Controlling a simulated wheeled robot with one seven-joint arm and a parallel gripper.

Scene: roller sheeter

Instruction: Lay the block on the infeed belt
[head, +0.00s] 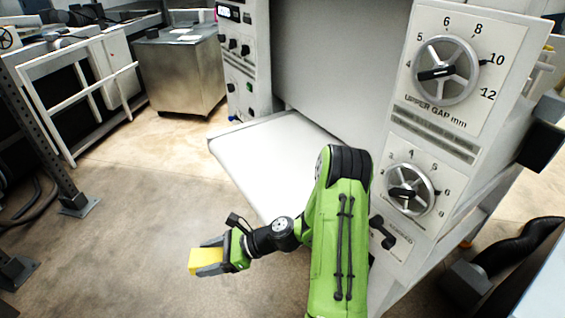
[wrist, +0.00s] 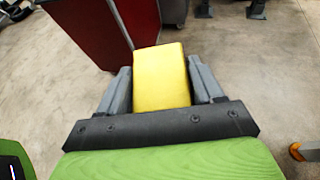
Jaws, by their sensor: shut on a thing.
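The block (head: 206,260) is yellow and sits between the fingers of my gripper (head: 212,257) at the lower left of the head view. In the wrist view the yellow block (wrist: 161,76) lies between the two grey fingers of my gripper (wrist: 162,82), which is shut on it. The block is held in the air with floor behind it. The infeed belt (head: 270,158) is the white flat surface at the front of the machine. The block is to the left of the belt and apart from it in the head view. My green arm hides part of the belt's right side.
The upper gap dial (head: 446,70) and a lower dial (head: 410,189) are on the machine's right panel. A control panel (head: 243,60) stands left of the belt. A metal cabinet (head: 180,70) and a white frame (head: 85,90) are at the back left. The floor (head: 130,210) between is clear.

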